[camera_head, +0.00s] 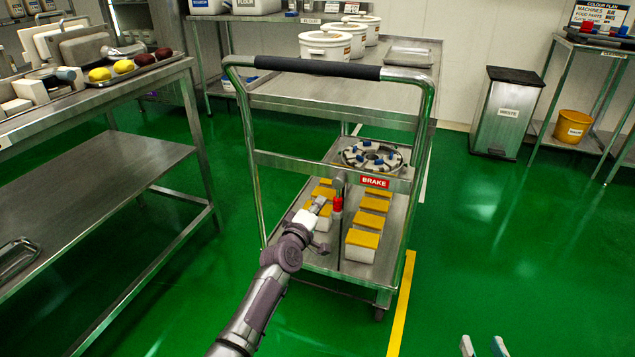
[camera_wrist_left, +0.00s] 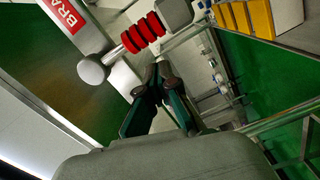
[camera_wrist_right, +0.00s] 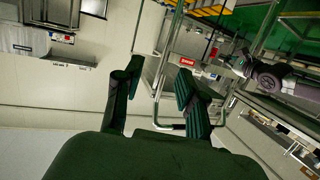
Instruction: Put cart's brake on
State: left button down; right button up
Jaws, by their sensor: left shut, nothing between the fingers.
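The steel cart (camera_head: 246,150) stands in front of me with a black-sleeved push handle (camera_head: 318,67). A red BRAKE label (camera_head: 375,182) is on its crossbar. Beside the label is the brake lever with a red ribbed grip (camera_head: 337,203), which also shows in the left wrist view (camera_wrist_left: 143,32). My left gripper (camera_head: 321,203) is shut and empty, just left of the red grip in the head view; its fingertips (camera_wrist_left: 160,72) appear close to the lever, contact unclear. My right gripper (camera_head: 483,345) is open and empty at the bottom right, away from the cart; its fingers (camera_wrist_right: 160,75) are apart.
The cart's lower deck carries several yellow-lidded white boxes (camera_head: 365,239) and a round plate with blue parts (camera_head: 372,157). A steel table (camera_head: 90,180) stands at left. A waste bin (camera_head: 507,112) is behind right. Green floor right of the cart is clear.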

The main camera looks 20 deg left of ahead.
pick_arm(q)
jog(key=shift+d+f+n+b, duration=0.3)
jog(key=shift+d+n, duration=0.2)
jog(key=shift+n, duration=0.4)
jog(key=shift+d+f+n+b, duration=0.2)
jog(key=shift+d+n, duration=0.3)
jog(key=shift+n, duration=0.4)
pick_arm(e)
jog(key=shift+w+a+r+t+y, duration=0.15)
jog(key=shift+r+t, duration=0.35)
jog(key=shift+r, duration=0.3)
jog(key=shift+w+a+r+t+y, duration=0.1)
jog(key=shift+a+r+t+y, duration=0.1)
jog(key=shift+r+t, duration=0.45)
jog(key=shift+w+a+r+t+y, duration=0.15)
jog(key=shift+r+t, duration=0.2)
jog(key=shift+r, duration=0.6)
pick_arm(q)
jog(key=shift+f, duration=0.1)
